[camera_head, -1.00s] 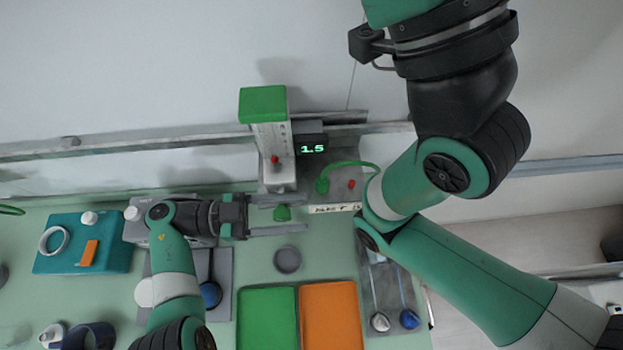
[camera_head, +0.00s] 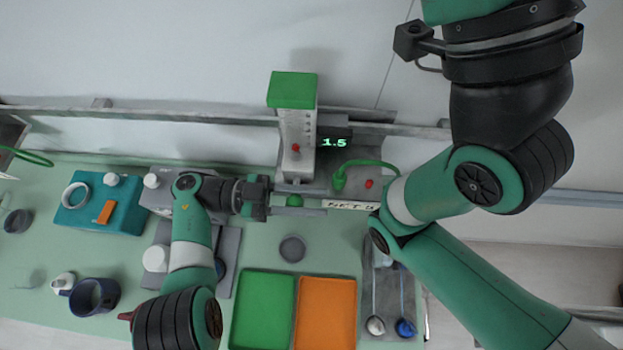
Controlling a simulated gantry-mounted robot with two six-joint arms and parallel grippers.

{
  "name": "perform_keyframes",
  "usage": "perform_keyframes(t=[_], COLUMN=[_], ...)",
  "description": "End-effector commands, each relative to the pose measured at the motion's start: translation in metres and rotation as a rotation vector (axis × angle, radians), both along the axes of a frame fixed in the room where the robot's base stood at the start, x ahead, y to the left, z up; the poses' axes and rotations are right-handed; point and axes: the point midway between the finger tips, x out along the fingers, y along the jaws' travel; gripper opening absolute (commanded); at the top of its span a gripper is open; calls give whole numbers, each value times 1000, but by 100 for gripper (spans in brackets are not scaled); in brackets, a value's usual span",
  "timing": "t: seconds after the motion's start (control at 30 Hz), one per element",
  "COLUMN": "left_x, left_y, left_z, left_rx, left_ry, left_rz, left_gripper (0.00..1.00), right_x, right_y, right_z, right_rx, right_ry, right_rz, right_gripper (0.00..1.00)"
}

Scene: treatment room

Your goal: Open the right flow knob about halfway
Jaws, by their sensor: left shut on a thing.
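The flow meter is a grey column (camera_head: 297,127) with a green top block (camera_head: 292,90) and a red ball (camera_head: 295,148). A green knob (camera_head: 294,200) shows at its lower end. My left gripper (camera_head: 312,200) comes in from the left and is shut on this knob, one finger on the far side and one on the near side. A display (camera_head: 334,142) beside the column reads 1.5. A white label (camera_head: 352,205) lies right of the fingers, its end hidden by my right arm. My right gripper is not visible.
A green hose (camera_head: 365,163) and a red part (camera_head: 369,183) sit on the grey panel right of the column. A green tray (camera_head: 263,316), an orange tray (camera_head: 326,317) and a round grey cup (camera_head: 292,248) lie in front. A teal box (camera_head: 100,207) stands at left.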

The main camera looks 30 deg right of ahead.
Motion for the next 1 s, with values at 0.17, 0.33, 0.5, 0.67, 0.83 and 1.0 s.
perform_keyframes(t=[0.17,0.33,0.5,0.67,0.83,1.0], left_x=[-1,-1,-1,0,0,5], left_y=[2,2,2,2,2,10], left_z=[1,5,5,4,4,0], left_rx=[-83,-88,-87,-86,-85,-85], left_ry=[47,52,51,52,51,48], left_rz=[-10,-11,-10,-8,-6,5], left_gripper=[0,0,45,55,55,55], right_x=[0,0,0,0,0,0], right_y=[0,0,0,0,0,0], right_z=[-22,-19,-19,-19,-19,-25], right_rx=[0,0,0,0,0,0], right_ry=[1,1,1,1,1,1], right_rz=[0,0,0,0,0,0], right_gripper=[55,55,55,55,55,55])
